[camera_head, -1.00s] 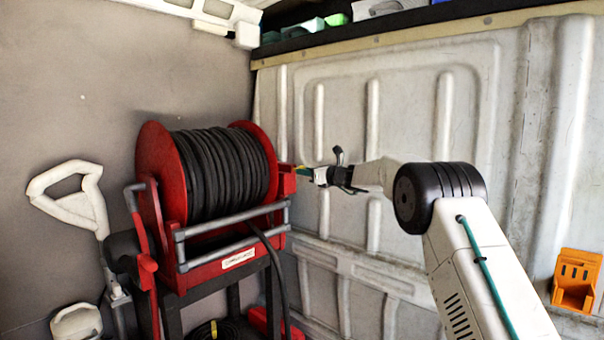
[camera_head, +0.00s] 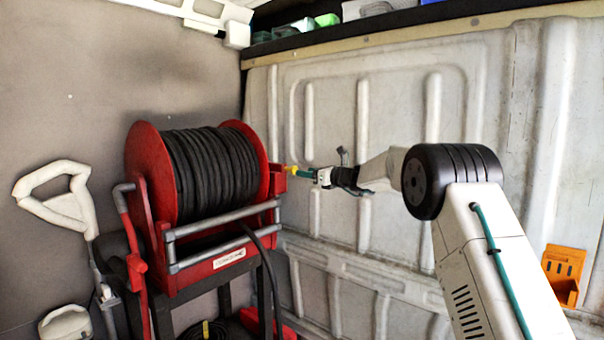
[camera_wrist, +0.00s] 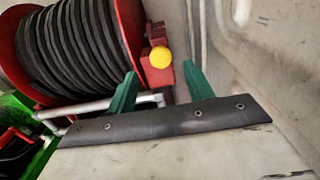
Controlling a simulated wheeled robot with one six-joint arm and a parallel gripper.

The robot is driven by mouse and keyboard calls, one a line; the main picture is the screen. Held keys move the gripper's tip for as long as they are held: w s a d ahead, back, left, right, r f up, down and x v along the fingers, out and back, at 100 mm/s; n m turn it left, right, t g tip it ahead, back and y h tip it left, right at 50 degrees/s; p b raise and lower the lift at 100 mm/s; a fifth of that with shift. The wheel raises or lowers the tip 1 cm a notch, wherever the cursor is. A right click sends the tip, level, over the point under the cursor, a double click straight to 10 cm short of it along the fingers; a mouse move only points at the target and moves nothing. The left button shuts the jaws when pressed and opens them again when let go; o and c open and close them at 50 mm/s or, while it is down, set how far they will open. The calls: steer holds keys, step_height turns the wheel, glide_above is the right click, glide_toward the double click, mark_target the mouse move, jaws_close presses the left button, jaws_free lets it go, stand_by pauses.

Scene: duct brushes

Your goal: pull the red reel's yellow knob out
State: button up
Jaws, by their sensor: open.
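The red reel (camera_head: 150,172), wound with black hose, stands left of the middle in the head view. Its yellow knob (camera_head: 293,170) sticks out from the red block on the reel's right side. In the wrist view the round yellow knob (camera_wrist: 160,57) faces me on the red block. My gripper (camera_head: 304,173) is just right of the knob in the head view. In the wrist view its two green fingers (camera_wrist: 161,80) are spread apart and empty, with the knob beyond the gap between them. The knob's shaft is hidden behind its face.
The ribbed van wall (camera_head: 400,110) runs close behind my arm. A grey tubular rail (camera_head: 222,220) crosses the reel's front. A white-handled tool (camera_head: 75,200) leans at left. An orange holder (camera_head: 564,270) is on the right wall. A loaded shelf (camera_head: 330,35) runs above.

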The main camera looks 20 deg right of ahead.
steer(key=shift+v, duration=1.9)
steer(key=s+a+f+n+g, duration=0.35)
steer(key=s+f+n, duration=0.2)
steer(key=f, duration=0.25)
steer(key=s+a+f+n+g+h, duration=0.1)
steer(key=s+a+f+n+g, duration=0.15)
steer(key=s+n, duration=0.45)
steer(key=s+a+f+n+g, duration=0.1)
steer(key=s+a+n+g, duration=0.2)
steer(key=s, duration=0.8)
steer(key=s+d+f+n+g+h, duration=0.1)
steer(key=s+n+h, duration=0.3)
steer(key=s, duration=1.7)
steer(key=s+d+f+n+g+h, duration=0.1)
steer(key=s+d+n+g+h, duration=0.2)
steer(key=s+n, duration=0.6)
steer(key=shift+s+d+f+h, duration=0.3)
steer(key=shift+s+h, duration=1)
steer(key=shift+s, duration=5.1)
